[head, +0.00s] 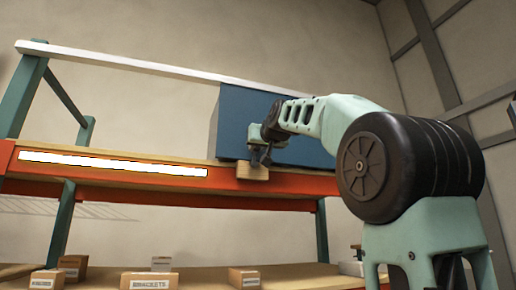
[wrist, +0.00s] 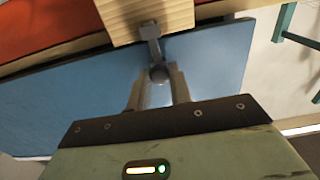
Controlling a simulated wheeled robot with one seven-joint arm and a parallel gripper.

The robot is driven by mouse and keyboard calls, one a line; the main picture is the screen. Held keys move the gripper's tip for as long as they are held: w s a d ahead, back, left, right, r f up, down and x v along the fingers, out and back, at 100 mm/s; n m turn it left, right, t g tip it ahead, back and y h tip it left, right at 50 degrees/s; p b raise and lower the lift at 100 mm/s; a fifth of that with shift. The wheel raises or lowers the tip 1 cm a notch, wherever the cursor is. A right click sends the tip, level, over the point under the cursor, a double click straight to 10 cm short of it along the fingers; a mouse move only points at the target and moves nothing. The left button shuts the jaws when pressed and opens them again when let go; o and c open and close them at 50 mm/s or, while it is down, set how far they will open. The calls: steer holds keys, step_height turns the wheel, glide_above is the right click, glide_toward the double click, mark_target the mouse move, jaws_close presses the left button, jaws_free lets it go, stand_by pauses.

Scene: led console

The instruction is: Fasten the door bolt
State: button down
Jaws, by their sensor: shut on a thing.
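A blue cabinet (head: 232,118) stands on the upper shelf, and its blue face (wrist: 75,88) fills much of the wrist view. A grey metal door bolt (wrist: 151,40) with a round knob (wrist: 159,74) sits at the edge of this face. The bolt's far end reaches over a light wooden block (wrist: 122,14); I cannot tell whether it is seated in anything there. My gripper (wrist: 158,83) is shut on the bolt's knob, one finger on each side. In the head view my gripper (head: 261,152) is just above the wooden block (head: 252,172), and the bolt is mostly hidden.
The shelf has an orange front beam (head: 285,186) with a bright light strip (head: 110,163). Several cardboard boxes (head: 149,280) stand on the lower shelf. Teal posts (head: 60,225) hold the rack. The upper shelf left of the cabinet looks clear.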

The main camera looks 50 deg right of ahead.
steer(key=shift+f, duration=0.3)
steer(key=c, duration=1.3)
jaws_free()
steer(key=shift+r, duration=0.1)
steer(key=b+v, duration=0.9)
steer(key=v, duration=0.8)
steer(key=shift+s+r, duration=0.1)
steer(key=shift+s, duration=0.1)
